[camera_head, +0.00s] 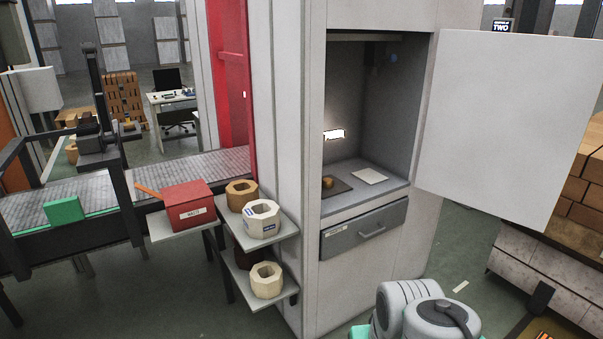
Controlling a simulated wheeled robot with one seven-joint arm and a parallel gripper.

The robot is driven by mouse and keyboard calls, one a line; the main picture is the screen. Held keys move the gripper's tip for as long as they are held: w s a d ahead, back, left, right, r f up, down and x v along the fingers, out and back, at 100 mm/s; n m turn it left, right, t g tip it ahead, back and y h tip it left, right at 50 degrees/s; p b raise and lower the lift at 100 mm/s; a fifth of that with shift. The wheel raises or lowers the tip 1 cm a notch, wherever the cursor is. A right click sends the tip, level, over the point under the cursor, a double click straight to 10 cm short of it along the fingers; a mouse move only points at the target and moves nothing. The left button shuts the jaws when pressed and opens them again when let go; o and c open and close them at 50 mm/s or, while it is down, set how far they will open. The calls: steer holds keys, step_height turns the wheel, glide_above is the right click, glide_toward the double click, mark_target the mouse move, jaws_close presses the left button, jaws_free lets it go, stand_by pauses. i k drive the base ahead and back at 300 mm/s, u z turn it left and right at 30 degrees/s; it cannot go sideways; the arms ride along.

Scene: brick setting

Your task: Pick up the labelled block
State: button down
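A white octagonal hollow block (256,226) with a small dark blue label on its side stands on the upper grey side shelf (284,224), left of the tall cabinet. A tan octagonal block (236,204) without a visible label stands right behind it. A cream octagonal block (267,289) is on the lower shelf (283,297), with a dark reddish block (242,259) behind it. My gripper is not in view; only rounded white and grey parts of my arm show at the bottom right, apart from the blocks.
A red box (183,198) with a white label sits left of the blocks. The cabinet's door (510,120) stands open to the right; inside are a dark plate with a small brown piece (327,183) and a pale tile (370,175). A conveyor (105,199) carries a green block (64,210).

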mark_target(261, 217)
steer(key=u, duration=0.75)
steer(key=i, duration=0.85)
steer(key=u, duration=1.05)
steer(key=i, duration=0.95)
steer(key=z, duration=0.35)
steer(key=i, duration=1)
steer(key=z, duration=1)
steer(key=i, duration=0.35)
steer(key=z, duration=0.25)
